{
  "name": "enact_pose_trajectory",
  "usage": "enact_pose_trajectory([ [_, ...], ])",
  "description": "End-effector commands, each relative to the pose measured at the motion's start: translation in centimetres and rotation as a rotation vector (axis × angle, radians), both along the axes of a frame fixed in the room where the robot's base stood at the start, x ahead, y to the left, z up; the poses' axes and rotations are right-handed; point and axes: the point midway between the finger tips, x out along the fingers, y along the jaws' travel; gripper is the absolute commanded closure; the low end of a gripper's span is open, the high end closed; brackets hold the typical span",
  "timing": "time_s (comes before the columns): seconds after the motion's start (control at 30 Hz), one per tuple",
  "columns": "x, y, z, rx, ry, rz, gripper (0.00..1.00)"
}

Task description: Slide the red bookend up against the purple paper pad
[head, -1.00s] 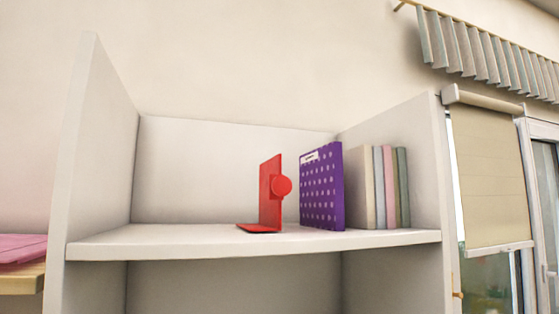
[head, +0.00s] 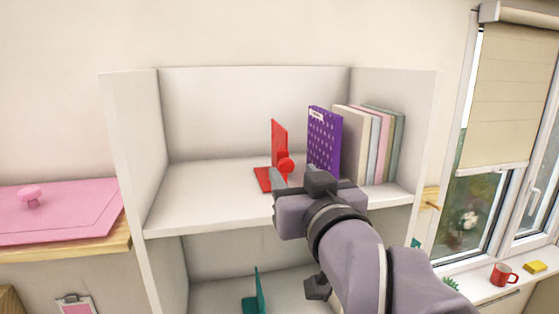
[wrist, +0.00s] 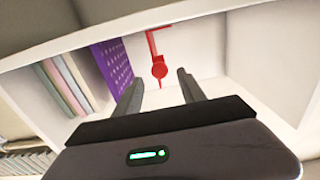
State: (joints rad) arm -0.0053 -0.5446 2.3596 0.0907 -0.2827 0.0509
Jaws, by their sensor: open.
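The red bookend (head: 279,143) stands upright on the upper shelf, with its flat base reaching left and a round knob on its right side. The purple paper pad (head: 325,142), with pale dots, stands to its right across a gap. In the wrist view the bookend (wrist: 152,46) shows beyond the fingers, and the pad (wrist: 112,66) is to the left. My gripper (head: 284,179) is at the shelf's front, before the bookend, and hides part of its lower area. In the wrist view my gripper (wrist: 160,79) is open, its fingers on either side of the knob's line; contact is not visible.
Several books (head: 369,145) stand right of the pad, near the shelf unit's right wall. The shelf (head: 200,190) is bare left of the bookend. A teal bookend (head: 259,290) stands on the lower shelf. A pink board (head: 70,212) lies on the left counter.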

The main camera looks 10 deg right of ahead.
Motion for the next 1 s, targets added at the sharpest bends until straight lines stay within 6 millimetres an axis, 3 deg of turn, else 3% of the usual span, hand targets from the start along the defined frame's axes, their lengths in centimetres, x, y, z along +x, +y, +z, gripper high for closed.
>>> enact_pose_trajectory([
  [0.1,2.9,0.0,0.1,0.001,0.004,0.000,0.52],
  [0.23,5.0,0.0,0.1,0.001,0.002,-0.001,0.52],
  [0.4,6.1,0.0,0.1,0.001,0.000,0.000,0.52],
  [0.63,6.2,0.0,0.0,0.001,0.000,0.000,0.52],
  [0.9,6.2,0.0,0.0,0.001,0.000,0.000,1.00],
  [1.0,6.2,0.0,0.0,0.001,0.000,0.000,1.00],
])
